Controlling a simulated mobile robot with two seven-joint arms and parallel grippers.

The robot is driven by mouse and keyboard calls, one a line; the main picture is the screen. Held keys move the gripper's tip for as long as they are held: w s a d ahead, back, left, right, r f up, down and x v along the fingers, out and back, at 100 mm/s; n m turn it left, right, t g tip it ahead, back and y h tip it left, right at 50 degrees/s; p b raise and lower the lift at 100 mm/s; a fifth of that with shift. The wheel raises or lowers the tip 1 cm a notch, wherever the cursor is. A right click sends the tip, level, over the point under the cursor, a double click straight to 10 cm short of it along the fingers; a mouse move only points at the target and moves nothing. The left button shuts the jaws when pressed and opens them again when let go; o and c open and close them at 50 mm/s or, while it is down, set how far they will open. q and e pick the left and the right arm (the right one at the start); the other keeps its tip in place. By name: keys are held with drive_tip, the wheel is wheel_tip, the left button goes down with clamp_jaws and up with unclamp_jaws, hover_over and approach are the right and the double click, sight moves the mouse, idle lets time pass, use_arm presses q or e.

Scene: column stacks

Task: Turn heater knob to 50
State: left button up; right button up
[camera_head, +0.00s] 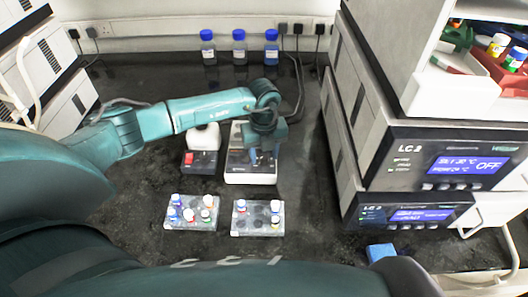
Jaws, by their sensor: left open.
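The heater, a white-edged device with a dark top (236,163), stands on the bench in the middle of the view. Its pale front edge faces me. My left gripper (264,158) is over the right part of the heater with its blue fingers pointing down, open. It covers part of the heater. I cannot make out the knob or its setting, nor whether the fingers touch anything. At the lower right, a blue part (380,251) beside a dark arm link looks like my right gripper; its jaws cannot be made out.
Two vial racks (191,214) (244,220) stand in front of the heater. A small device with a red part (199,161) and a white bottle are to its left. Blue-capped bottles (239,50) line the back. Stacked LC units (440,160) bound the right side.

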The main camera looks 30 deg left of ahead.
use_arm(q)
clamp_jaws()
idle(0.5)
drive_tip(key=shift+f, duration=0.1)
